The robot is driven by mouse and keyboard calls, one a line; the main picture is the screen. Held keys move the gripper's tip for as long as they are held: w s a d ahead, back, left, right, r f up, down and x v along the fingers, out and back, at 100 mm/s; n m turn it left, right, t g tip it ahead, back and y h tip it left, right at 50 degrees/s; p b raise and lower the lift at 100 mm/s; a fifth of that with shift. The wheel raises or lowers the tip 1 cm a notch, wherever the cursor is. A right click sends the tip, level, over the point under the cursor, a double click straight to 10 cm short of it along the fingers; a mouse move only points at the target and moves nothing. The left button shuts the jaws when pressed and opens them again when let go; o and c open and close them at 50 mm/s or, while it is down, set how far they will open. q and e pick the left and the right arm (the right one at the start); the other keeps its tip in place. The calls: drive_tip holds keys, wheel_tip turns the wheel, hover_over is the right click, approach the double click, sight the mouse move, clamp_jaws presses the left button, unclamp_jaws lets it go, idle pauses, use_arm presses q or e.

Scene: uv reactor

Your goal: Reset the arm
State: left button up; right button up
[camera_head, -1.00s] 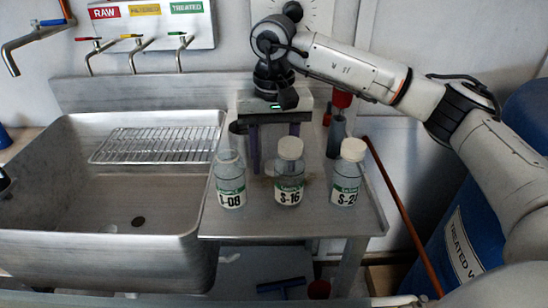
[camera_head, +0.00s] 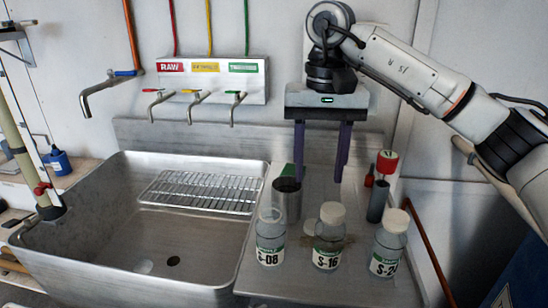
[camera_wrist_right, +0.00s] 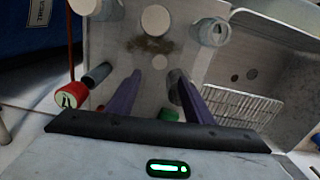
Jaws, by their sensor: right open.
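My right gripper (camera_head: 319,178) hangs fingers down above the back of the steel counter (camera_head: 290,292). Its two purple fingers are apart and empty. The wrist view shows the same spread fingers (camera_wrist_right: 158,82) over the counter, with nothing between their tips. My right arm (camera_head: 415,68) comes in from the upper right. Bottle S-08 (camera_head: 270,245) stands without a cap. Bottles S-16 (camera_head: 328,245) and S-24 (camera_head: 388,250), its label partly readable, wear white caps. A loose white cap (camera_head: 310,227) lies behind S-16. My left gripper is not seen.
A steel cup (camera_head: 287,203) stands behind S-08. A grey cylinder (camera_head: 377,204) and a red-topped item (camera_head: 387,162) stand at the right. The sink (camera_head: 120,250) with a wire rack (camera_head: 200,192) lies left. Taps (camera_head: 196,105) project from the wall panel. Open air surrounds the gripper.

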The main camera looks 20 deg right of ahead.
sight(313, 225)
wheel_tip(313, 225, down, 12)
drive_tip(key=shift+f+b, duration=0.1)
drive_tip(key=shift+b, duration=0.8)
drive_tip(key=shift+r, duration=1.85)
drive_tip(key=shift+f, duration=0.1)
